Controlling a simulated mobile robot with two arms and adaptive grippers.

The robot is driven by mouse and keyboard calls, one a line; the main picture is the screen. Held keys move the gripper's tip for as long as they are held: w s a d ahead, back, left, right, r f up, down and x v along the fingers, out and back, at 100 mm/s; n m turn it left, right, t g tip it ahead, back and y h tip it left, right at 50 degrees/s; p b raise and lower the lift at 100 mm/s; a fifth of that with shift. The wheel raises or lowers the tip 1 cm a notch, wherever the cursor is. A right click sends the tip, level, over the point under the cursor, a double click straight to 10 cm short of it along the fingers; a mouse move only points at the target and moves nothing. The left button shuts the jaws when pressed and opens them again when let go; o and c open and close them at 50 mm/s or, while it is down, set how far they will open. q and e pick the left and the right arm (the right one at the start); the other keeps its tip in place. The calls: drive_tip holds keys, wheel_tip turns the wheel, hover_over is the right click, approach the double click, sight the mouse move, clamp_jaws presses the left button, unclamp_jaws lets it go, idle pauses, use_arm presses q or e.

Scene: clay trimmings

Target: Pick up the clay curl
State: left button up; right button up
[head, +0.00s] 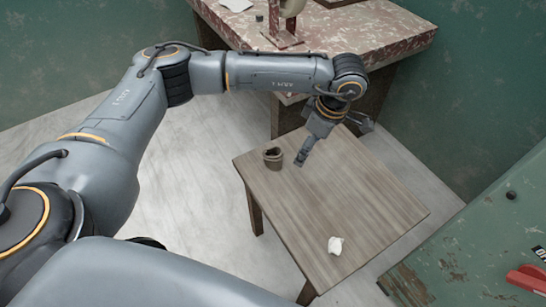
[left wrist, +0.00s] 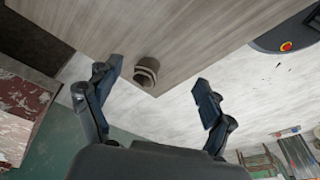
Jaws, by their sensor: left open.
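The clay curl (head: 273,157) looks like a brown-grey rolled strip with an open top, standing near the far left corner of the small wooden table. In the left wrist view the curl (left wrist: 147,71) sits by the table corner, between the spread fingers in the picture. My left gripper (head: 334,143) is over the far end of the table, to the right of the curl. It is open and empty; its two fingers also show in the left wrist view (left wrist: 160,75). The curl is apart from the fingers in the head view. My right gripper is not in view.
A crumpled white lump (head: 335,245) lies near the front of the wooden table (head: 365,195); the middle is bare. A worn red-and-white table (head: 385,35) with a stand (head: 283,38) is behind. A green worktop (head: 470,250) with a red object (head: 527,279) is at right.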

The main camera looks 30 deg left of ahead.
use_arm(q)
drive_tip(key=y, duration=0.2)
approach(276, 154)
drive_tip(key=x, duration=0.2)
drive_tip(key=b+x, duration=0.1)
drive_tip(key=x, duration=0.1)
drive_tip(key=shift+w+a, duration=0.2)
drive_tip(key=shift+a, duration=0.05)
drive_tip(key=x, duration=0.5)
drive_tip(key=shift+s+f+b, duration=0.25)
drive_tip(key=shift+b, duration=0.1)
drive_tip(key=shift+a+f, duration=0.15)
drive_tip(key=shift+f, duration=0.25)
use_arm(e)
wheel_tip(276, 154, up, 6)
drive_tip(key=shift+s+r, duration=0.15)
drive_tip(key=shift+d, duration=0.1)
use_arm(q)
drive_tip(key=c, duration=1.3)
